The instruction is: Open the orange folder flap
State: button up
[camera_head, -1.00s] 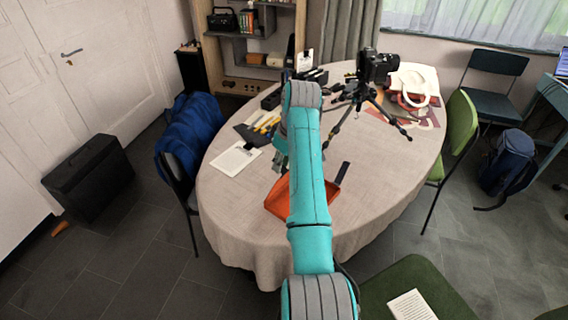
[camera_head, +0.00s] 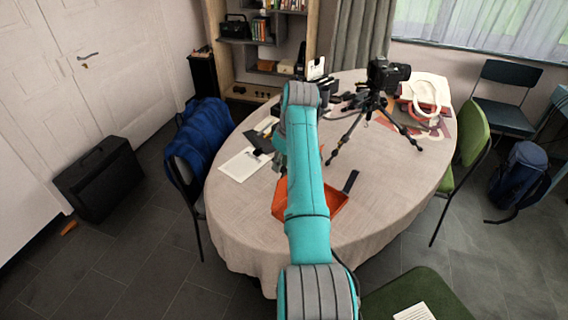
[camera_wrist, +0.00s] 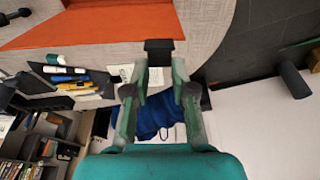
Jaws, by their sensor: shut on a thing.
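The orange folder (camera_head: 338,201) lies on the round table, partly hidden behind my arm in the head view. In the wrist view its orange face (camera_wrist: 95,26) spans the top left as a tilted sheet. A small black tab (camera_wrist: 158,46) sits at the folder's near edge, between my fingertips. My gripper (camera_wrist: 159,72) is shut on this black tab. In the head view the fingers and the tab are mostly hidden behind my arm. I cannot tell how far the flap is raised.
A camera on a tripod (camera_head: 372,98) stands behind the folder. White paper (camera_head: 245,164) lies on the left of the tablecloth (camera_head: 240,217). A dark bar (camera_head: 351,181) lies at the folder's right. A chair with a blue jacket (camera_head: 203,135) stands left, a green chair (camera_head: 470,138) right.

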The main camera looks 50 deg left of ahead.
jog(key=shift+s+a+r, duration=0.1)
jog(key=shift+s+a, duration=0.05)
jog(key=shift+a, duration=0.9)
jog(key=shift+s+a, duration=0.2)
jog(key=shift+a, duration=1.05)
jog(key=o, duration=0.6)
jog(key=shift+r, duration=3.9)
